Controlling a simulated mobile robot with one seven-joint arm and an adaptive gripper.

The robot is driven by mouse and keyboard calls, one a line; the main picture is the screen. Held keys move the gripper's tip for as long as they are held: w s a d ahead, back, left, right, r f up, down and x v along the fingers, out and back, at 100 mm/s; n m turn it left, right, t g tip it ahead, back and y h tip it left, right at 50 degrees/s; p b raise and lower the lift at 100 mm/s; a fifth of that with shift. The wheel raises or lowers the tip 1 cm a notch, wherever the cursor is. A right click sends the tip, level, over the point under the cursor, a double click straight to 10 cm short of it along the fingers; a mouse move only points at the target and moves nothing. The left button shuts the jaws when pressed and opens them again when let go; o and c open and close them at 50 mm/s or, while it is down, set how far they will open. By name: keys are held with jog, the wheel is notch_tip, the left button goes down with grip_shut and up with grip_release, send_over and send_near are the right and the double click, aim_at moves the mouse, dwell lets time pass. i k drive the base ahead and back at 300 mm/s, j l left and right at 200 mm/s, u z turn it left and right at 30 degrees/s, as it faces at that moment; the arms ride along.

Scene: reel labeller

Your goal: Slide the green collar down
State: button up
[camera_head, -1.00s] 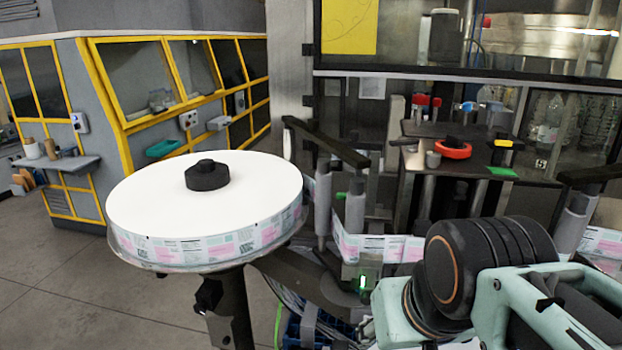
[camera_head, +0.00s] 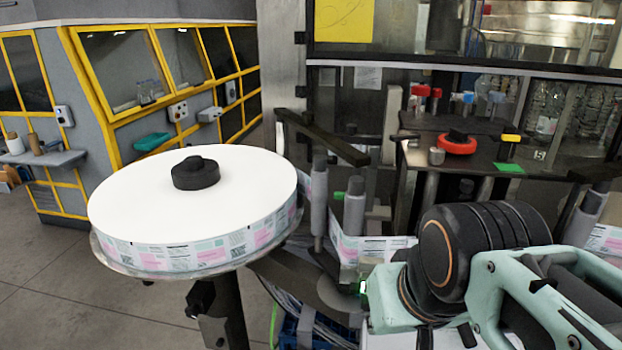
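A small green piece (camera_head: 339,195) shows beside the grey roller post (camera_head: 354,214), right of the big label reel (camera_head: 195,205). It may be the green collar, but it is too small to tell its shape or whether it rings a post. A flat green patch (camera_head: 509,168) lies on the dark machine plate at the right. My arm's mint and black links fill the lower right and hide part of the label web and machine behind them. I do not see the fingers of my gripper.
The reel has a black hub (camera_head: 195,173) and stands close left of the posts. A dark bar (camera_head: 322,138) crosses above the rollers. A red ring (camera_head: 457,145) and a yellow-topped post (camera_head: 510,143) stand on the dark plate (camera_head: 480,168). Open floor (camera_head: 50,285) lies at the left.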

aim_at(337, 196)
jog(key=z, duration=1.6)
jog(key=k+j, duration=0.1)
jog(key=j, duration=1.65)
jog(key=k+j+u, duration=0.35)
jog(key=i+l+z, duration=0.35)
jog(key=k, duration=0.05)
